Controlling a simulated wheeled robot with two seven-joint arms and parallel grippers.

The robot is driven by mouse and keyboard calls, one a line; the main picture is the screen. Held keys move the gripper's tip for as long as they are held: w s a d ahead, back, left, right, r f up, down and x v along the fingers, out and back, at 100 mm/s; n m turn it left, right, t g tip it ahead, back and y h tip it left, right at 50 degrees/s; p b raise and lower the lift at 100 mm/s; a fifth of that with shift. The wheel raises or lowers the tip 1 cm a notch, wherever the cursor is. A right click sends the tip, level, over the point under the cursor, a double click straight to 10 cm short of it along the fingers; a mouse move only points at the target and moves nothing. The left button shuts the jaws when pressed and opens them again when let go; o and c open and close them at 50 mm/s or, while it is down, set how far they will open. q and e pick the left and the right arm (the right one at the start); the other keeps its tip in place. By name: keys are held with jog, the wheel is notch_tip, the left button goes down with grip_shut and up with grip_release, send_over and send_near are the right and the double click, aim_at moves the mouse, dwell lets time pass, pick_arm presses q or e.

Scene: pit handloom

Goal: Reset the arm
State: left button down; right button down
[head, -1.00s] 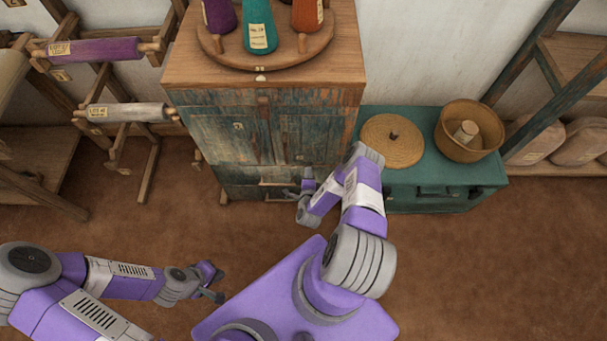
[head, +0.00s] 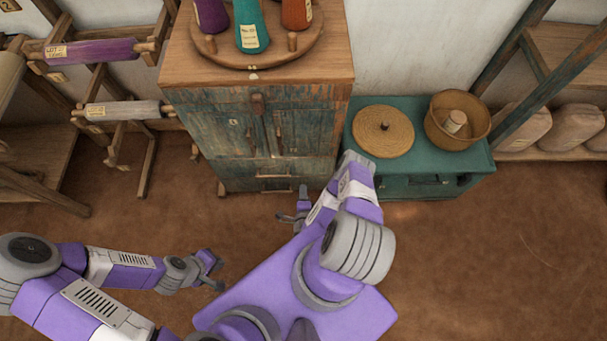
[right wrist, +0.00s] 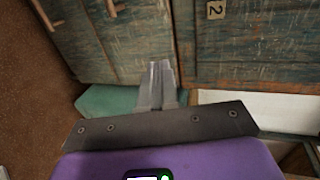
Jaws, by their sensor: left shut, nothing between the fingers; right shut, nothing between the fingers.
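My left gripper (head: 212,270) is at the lower left of the head view, over the brown floor, shut and empty. My right gripper (head: 297,205) is in front of the wooden cabinet (head: 205,130), near its lower drawer, shut and empty. In the right wrist view its closed fingers (right wrist: 158,85) show in front of the cabinet's worn blue-green doors (right wrist: 240,60).
A round tray (head: 258,55) with several thread cones stands on the cabinet. A teal chest (head: 425,185) to its right bears a woven lid (head: 383,130) and a basket (head: 470,125). Racks with rolls stand at left. The floor (head: 480,270) at right is clear.

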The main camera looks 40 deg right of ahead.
jog(key=shift+s+a+r, duration=0.1)
jog(key=shift+s+a, duration=0.15)
jog(key=shift+s, duration=0.1)
jog(key=w+a+r+n+g+y+p, duration=0.25)
jog(key=w+a+r+n+y, duration=0.3)
jog(key=a+n+y, duration=0.45)
jog(key=s+a+r+n+g+y, duration=0.2)
jog(key=s+a+r+n+g, duration=0.5)
jog(key=s+r+n, duration=0.3)
jog(key=r+n+g, duration=0.1)
jog(key=n, duration=0.2)
jog(key=shift+s+a+r+g+y, duration=0.25)
jog(key=shift+s+a+g+y, duration=0.05)
jog(key=shift+a+g+y, duration=0.1)
